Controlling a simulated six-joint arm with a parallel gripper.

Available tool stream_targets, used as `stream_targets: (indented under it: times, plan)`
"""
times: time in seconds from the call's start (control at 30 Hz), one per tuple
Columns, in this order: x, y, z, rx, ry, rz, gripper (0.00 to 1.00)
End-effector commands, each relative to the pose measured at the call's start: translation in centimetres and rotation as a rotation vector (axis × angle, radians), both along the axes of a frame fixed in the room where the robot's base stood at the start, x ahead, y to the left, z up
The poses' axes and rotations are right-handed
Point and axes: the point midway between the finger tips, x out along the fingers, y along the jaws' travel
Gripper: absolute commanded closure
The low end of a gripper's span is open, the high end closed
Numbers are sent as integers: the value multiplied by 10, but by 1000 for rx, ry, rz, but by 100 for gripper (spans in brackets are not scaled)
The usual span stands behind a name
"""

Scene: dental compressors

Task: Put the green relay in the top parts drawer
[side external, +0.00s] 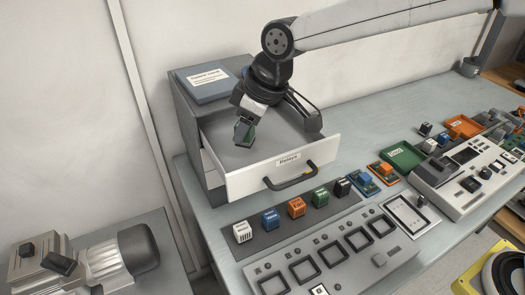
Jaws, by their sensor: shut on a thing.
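The top parts drawer (262,180) is pulled out of the grey cabinet, with a white front, a dark handle and a label. My gripper (244,131) is tilted downward over the open drawer, toward its left rear. It is shut on a small green relay (251,137), which is partly hidden by the dark fingertip. I cannot tell whether the relay touches the drawer floor. Another green relay (321,197) stands in the row on the bench in front of the drawer.
White (243,232), blue (270,220), orange (296,207) and black (342,188) relays share that row. A socket panel (325,250) lies in front. A green tray (403,155) and a grey device (465,175) stand to the right. A booklet (208,82) lies on the cabinet.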

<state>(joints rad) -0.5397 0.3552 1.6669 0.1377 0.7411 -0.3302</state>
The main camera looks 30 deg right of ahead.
Motion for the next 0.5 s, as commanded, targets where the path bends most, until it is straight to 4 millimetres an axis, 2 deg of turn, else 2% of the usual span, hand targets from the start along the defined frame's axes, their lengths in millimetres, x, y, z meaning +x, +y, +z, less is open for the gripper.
stream_targets:
  times: [0.3, 0.5]
  plan:
    - [3, 2, -31, -1, 3, 0, 100]
    - [3, 2, -35, 0, 0, 1, 100]
